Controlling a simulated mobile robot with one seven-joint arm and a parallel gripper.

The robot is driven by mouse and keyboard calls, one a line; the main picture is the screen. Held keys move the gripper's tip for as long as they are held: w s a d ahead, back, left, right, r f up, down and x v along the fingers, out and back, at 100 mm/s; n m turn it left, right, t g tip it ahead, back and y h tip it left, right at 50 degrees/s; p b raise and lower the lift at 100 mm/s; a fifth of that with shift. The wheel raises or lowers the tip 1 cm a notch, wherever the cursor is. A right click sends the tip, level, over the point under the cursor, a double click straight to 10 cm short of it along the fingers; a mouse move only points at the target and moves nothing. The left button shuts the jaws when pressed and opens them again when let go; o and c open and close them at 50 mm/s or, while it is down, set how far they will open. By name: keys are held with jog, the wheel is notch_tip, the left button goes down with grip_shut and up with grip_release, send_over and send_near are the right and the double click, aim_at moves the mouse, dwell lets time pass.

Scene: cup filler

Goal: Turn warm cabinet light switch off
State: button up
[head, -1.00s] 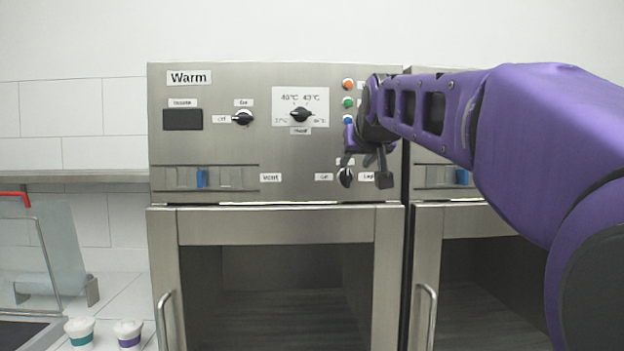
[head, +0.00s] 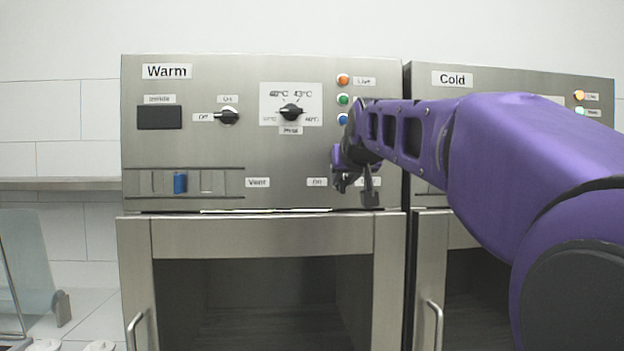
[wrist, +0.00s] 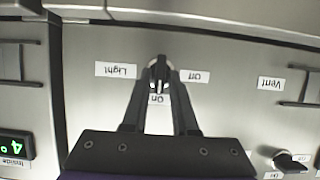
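The warm cabinet (head: 240,195) faces me, with its control panel above a glass-fronted door. In the wrist view, which is upside down, the black light switch (wrist: 159,72) sits between the labels Light and Off, with the label On on its gripper side. Its handle lies along the line toward On. My gripper (wrist: 160,80) is open, with one finger on each side of the switch; I cannot tell whether they touch it. In the head view my gripper (head: 355,188) is at the panel's lower right and covers most of the switch.
Other warm controls are a black upper knob (head: 228,116), a temperature dial (head: 291,112), a blue vent slider (head: 180,183) and coloured lights (head: 343,99). The Cold cabinet (head: 425,90) stands close on the right, partly behind my arm. A shelf (head: 60,184) is at left.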

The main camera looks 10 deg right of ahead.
grip_shut()
jog(key=n+t+h, duration=0.1)
jog(key=n+h, duration=0.1)
jog(key=n, duration=0.2)
jog(key=n+t+h, duration=0.1)
jog(key=n+h, duration=0.1)
jog(key=n, duration=0.3)
jog(key=a+f+n+t+h, duration=0.1)
jog(key=n+h, duration=0.1)
jog(key=n, duration=0.2)
jog(key=shift+h, duration=0.4)
dwell(0.5)
jog(key=shift+n, duration=0.3)
jog(key=shift+o, duration=1.8)
grip_release()
